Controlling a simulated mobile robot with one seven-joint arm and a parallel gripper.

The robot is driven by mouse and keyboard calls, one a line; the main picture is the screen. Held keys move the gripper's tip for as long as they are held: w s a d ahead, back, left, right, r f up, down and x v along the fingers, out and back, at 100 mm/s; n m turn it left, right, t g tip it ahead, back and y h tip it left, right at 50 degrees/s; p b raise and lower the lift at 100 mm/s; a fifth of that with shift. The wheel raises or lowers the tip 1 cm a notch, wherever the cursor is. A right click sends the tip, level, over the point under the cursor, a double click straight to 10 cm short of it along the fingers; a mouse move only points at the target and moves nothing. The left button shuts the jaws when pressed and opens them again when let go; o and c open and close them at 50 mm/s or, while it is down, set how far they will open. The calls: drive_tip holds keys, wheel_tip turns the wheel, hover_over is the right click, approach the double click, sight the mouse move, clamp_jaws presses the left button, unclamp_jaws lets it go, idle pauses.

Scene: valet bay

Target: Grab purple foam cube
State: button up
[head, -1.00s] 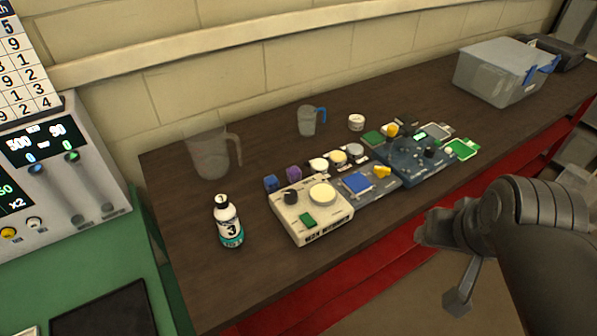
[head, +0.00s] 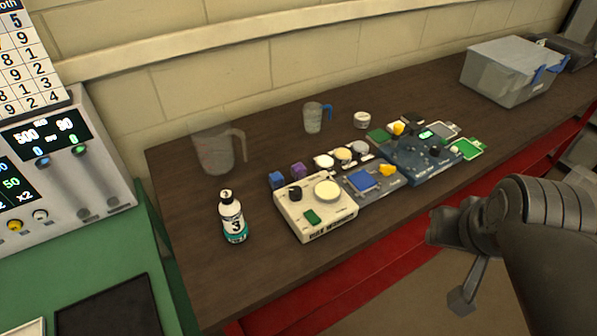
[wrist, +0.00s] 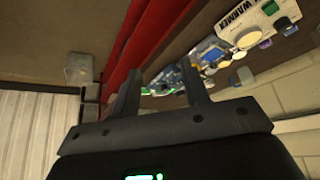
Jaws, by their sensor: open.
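The purple foam cube (head: 298,170) sits on the dark brown bench behind the cream warmer, just right of a blue cube (head: 277,180). In the wrist view a small purple shape (wrist: 265,43) beside the warmer appears to be the same cube. My gripper (wrist: 160,82) is open, its two dark fingers apart with nothing between them. It is off the bench's front edge, well away from the cube. In the head view my arm is at the lower right, and its fingers are hard to make out there.
The cream warmer (head: 316,214), a white and teal bottle (head: 232,218), small tubs (head: 341,154) and a dark blue device (head: 425,163) crowd the bench around the cube. A clear jug (head: 213,150) stands left of it. A grey bin (head: 505,75) is far right.

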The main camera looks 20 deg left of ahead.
drive_tip(key=n+g+h, duration=0.2)
drive_tip(key=n+h, duration=0.1)
drive_tip(key=n, duration=2.4)
hover_over(300, 166)
drive_tip(key=s+a, duration=0.2)
wheel_tip(300, 166, down, 9)
drive_tip(key=x, duration=0.4)
drive_tip(key=shift+f, duration=0.35)
drive_tip(key=shift+s+x, duration=0.15)
drive_tip(key=shift+x, duration=1.25)
drive_tip(key=shift+s+x, duration=0.15)
drive_tip(key=shift+x, duration=1.2)
drive_tip(key=shift+a+f, duration=0.1)
drive_tip(key=shift+f, duration=0.05)
